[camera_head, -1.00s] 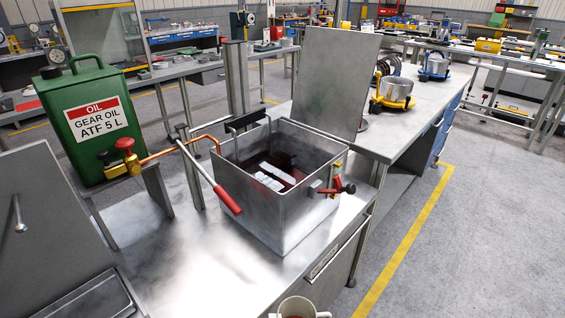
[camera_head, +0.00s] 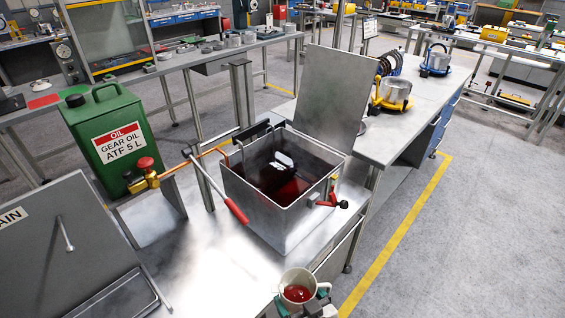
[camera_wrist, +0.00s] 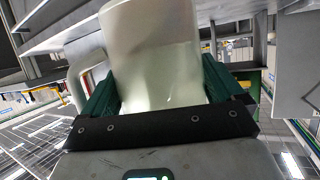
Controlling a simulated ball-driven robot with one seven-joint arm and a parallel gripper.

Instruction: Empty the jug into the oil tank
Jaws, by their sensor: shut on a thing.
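The jug (camera_head: 299,277) is a white, translucent vessel with red liquid inside, at the bottom of the head view. My gripper (camera_head: 297,304) is shut on it. In the wrist view the jug (camera_wrist: 155,55) sits between the green finger pads, its handle at the left. The jug looks roughly upright in the head view. The oil tank (camera_head: 270,225) is an open metal box on the bench, above and left of the jug in the picture. It has dark red oil inside and its lid (camera_head: 320,95) stands raised behind. The jug is apart from the tank.
A red-handled lever (camera_head: 236,210) lies along the tank's left front. A red-knobbed valve (camera_head: 335,203) sticks out at its right. A green gear oil can (camera_head: 112,135) with a copper pipe stands at left. A grey drain lid (camera_head: 65,245) is at lower left. Floor at right is clear.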

